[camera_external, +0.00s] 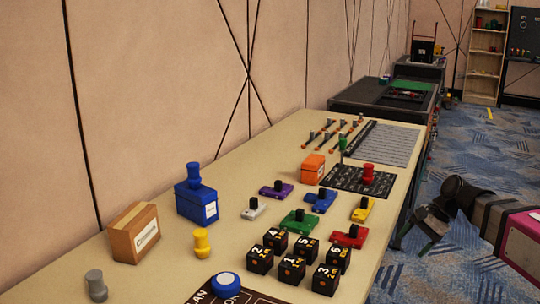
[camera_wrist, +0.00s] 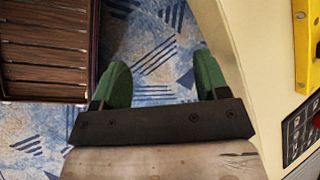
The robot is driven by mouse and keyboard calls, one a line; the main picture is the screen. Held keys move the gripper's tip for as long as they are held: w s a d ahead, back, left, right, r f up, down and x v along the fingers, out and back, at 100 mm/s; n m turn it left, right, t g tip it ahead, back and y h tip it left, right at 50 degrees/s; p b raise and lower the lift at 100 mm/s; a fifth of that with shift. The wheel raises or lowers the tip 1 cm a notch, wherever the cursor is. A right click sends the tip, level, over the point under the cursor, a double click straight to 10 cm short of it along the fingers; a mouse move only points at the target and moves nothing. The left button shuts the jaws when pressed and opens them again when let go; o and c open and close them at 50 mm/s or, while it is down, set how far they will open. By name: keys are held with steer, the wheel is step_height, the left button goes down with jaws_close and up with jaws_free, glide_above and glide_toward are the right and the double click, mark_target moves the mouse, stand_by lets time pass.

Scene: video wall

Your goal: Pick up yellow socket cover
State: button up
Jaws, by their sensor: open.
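A flat yellow piece with a black knob (camera_external: 359,215) lies on the table, right of the blue one and behind the red one. Part of a yellow piece also shows at the right edge of the wrist view (camera_wrist: 302,45). A yellow spool-shaped piece (camera_external: 201,244) stands farther left, by the blue box. I cannot tell for certain which of these is called the socket cover. My gripper (camera_external: 425,238) is off the table's right side, over the carpet. Its green fingers are apart and empty in the wrist view (camera_wrist: 163,82).
The table edge (camera_wrist: 232,50) runs between my gripper and the yellow piece. Black numbered cubes (camera_external: 292,268), a red piece (camera_external: 348,238) and a black mat with a red spool (camera_external: 368,175) are nearby. A brown slatted surface (camera_wrist: 45,50) is at left in the wrist view.

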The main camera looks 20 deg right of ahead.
steer(key=w+a+r+y, duration=0.2)
steer(key=w+a+r, duration=0.1)
steer(key=a+r, duration=0.55)
steer(key=w+a+r+y, duration=0.2)
steer(key=w+a+r, duration=0.1)
steer(key=a+r, duration=0.55)
steer(key=m+g+y, duration=0.2)
steer(key=g+y, duration=0.1)
steer(key=g, duration=0.1)
glide_toward(201, 238)
steer(key=shift+w+d+f, duration=0.2)
steer(key=shift+w+d, duration=0.1)
steer(key=shift+w, duration=0.3)
steer(key=shift+w+d+f, duration=0.25)
steer(key=shift+w, duration=0.35)
steer(key=shift+m, duration=0.3)
steer(key=x, duration=1.1)
steer(key=shift+s, duration=0.15)
steer(key=c, duration=1)
